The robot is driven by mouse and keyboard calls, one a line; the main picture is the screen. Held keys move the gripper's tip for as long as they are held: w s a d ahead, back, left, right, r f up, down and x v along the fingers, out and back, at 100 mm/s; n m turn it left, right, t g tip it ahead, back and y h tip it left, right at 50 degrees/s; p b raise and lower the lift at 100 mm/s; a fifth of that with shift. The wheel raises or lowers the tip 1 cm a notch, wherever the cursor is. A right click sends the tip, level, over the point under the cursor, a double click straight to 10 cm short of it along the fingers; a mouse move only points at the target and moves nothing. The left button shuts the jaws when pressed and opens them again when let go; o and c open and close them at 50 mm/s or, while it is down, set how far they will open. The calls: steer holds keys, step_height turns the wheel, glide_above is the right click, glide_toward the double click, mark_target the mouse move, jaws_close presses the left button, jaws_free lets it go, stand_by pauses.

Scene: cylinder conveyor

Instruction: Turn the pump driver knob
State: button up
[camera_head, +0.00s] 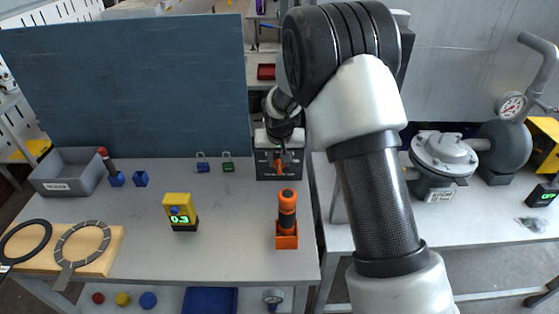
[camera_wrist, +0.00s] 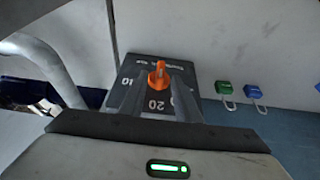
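The pump driver is a dark box (camera_head: 266,172) with an orange knob (camera_head: 279,167), at the back right of the table. In the wrist view its dark dial face (camera_wrist: 150,66) shows white numbers, 10 and 20 among them, and the orange knob (camera_wrist: 158,76) stands upright at its middle. My gripper (camera_head: 283,153) is at the box, in front of the knob. In the wrist view my gripper (camera_wrist: 157,88) is open, with one finger on each side of the knob and a gap on both sides. The fingers cover part of the dial.
A green padlock (camera_head: 228,164) and a blue padlock (camera_head: 203,165) stand left of the box. A yellow meter (camera_head: 178,207) reading 0.3 and an orange-handled tool (camera_head: 287,204) in a holder stand nearer. A pump (camera_head: 443,156) is on the right bench. A blue panel (camera_head: 130,90) stands behind.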

steer(key=shift+f, duration=0.15)
steer(key=shift+c, duration=0.5)
jaws_close()
steer(key=y+b, duration=0.1)
steer(key=d+y+b, duration=0.1)
steer(key=b, duration=0.1)
steer(key=y+b, duration=0.2)
steer(key=shift+d+f+m, duration=0.3)
steer(key=shift+m, duration=0.1)
steer(key=shift+o, duration=0.5)
jaws_free()
steer(key=shift+r, duration=0.1)
